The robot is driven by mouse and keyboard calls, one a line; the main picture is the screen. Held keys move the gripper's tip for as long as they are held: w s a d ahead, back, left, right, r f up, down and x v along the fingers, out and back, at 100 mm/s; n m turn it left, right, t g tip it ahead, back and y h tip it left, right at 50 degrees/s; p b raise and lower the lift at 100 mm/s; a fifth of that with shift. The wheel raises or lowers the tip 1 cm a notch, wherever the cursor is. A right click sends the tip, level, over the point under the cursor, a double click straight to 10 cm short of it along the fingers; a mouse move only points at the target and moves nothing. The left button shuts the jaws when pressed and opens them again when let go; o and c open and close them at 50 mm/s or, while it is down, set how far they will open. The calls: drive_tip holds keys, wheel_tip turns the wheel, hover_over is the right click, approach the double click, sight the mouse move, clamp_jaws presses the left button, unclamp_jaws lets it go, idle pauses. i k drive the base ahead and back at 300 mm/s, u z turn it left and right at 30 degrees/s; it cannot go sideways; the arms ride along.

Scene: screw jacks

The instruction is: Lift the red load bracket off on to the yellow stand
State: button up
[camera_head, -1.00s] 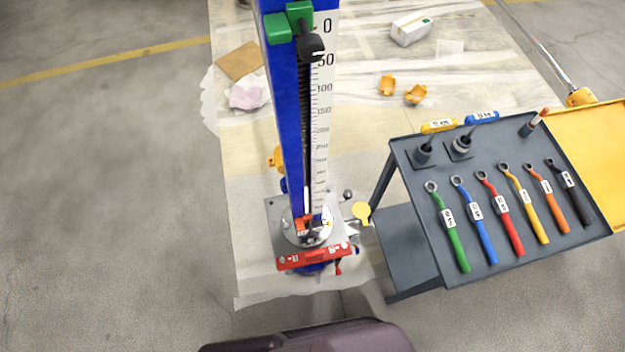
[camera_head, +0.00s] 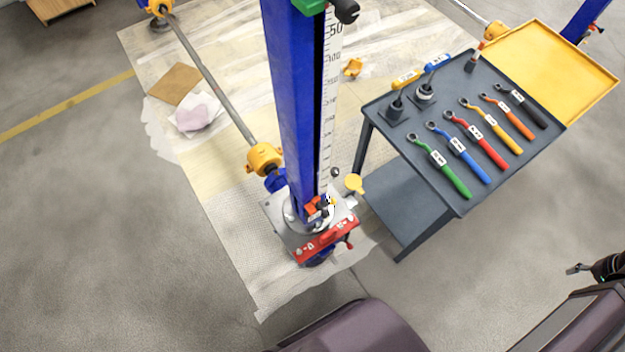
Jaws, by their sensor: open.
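A red bar with white markings (camera_head: 326,241) lies across the front of the jack's base plate. A smaller orange-red piece (camera_head: 312,208) sits at the foot of the blue column (camera_head: 295,110); I cannot tell which of the two is the load bracket. A small yellow disc-topped piece (camera_head: 354,183) stands just right of the base. A yellow tray-like top (camera_head: 560,68) is at the far right; I cannot tell which is the stand. My gripper (camera_head: 577,269) is at the right edge, partly cut off, open and far from the jack. Nothing shows between its fingers.
A grey tool cart (camera_head: 455,205) stands right of the jack with several coloured wrenches on top. A white scale (camera_head: 329,100) runs along the column. A long rod (camera_head: 210,80) runs to a yellow joint (camera_head: 264,158) behind. Open floor lies left and between cart and gripper.

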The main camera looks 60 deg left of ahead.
sight(314, 246)
drive_tip(key=u, duration=0.05)
drive_tip(key=k, duration=1.65)
drive_tip(key=u, duration=1.15)
drive_tip(key=i, duration=1)
drive_tip(key=z, duration=0.05)
